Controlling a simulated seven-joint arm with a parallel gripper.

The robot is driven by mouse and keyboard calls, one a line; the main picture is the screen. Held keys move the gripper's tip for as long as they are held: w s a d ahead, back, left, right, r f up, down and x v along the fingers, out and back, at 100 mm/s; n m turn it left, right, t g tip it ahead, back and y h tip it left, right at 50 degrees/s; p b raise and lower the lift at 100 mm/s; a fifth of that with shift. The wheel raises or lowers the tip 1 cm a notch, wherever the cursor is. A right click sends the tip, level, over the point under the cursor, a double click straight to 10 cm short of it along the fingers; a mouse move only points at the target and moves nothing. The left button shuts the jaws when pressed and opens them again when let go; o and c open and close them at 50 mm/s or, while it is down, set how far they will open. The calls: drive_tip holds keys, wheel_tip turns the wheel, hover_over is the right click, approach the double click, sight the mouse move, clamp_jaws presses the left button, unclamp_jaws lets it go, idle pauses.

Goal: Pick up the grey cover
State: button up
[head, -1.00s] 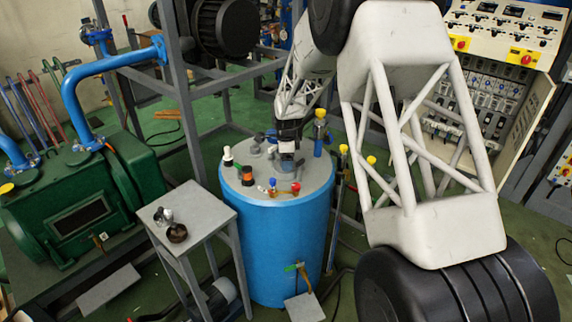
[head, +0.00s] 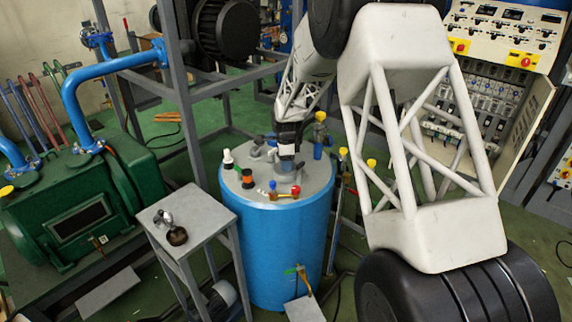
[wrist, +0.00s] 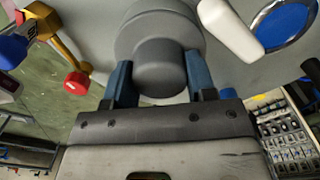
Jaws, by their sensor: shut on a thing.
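The grey cover (wrist: 160,67) is a round, stepped knob-like piece at the top middle of the wrist view. My gripper (wrist: 160,85) is shut on its narrower neck, with one blue finger on each side. In the head view, my gripper (head: 287,165) is over the top of the blue tank (head: 272,245), and the cover is mostly hidden there by the wrist. I cannot tell whether the cover is touching the tank lid.
Valves and fittings stand around the lid: a white knob (head: 228,158), an orange-black fitting (head: 248,179), and a red-handled brass valve (head: 294,190). A small grey table (head: 200,218) stands left of the tank. A control cabinet (head: 490,90) is at the right.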

drive_tip(key=shift+r, duration=5)
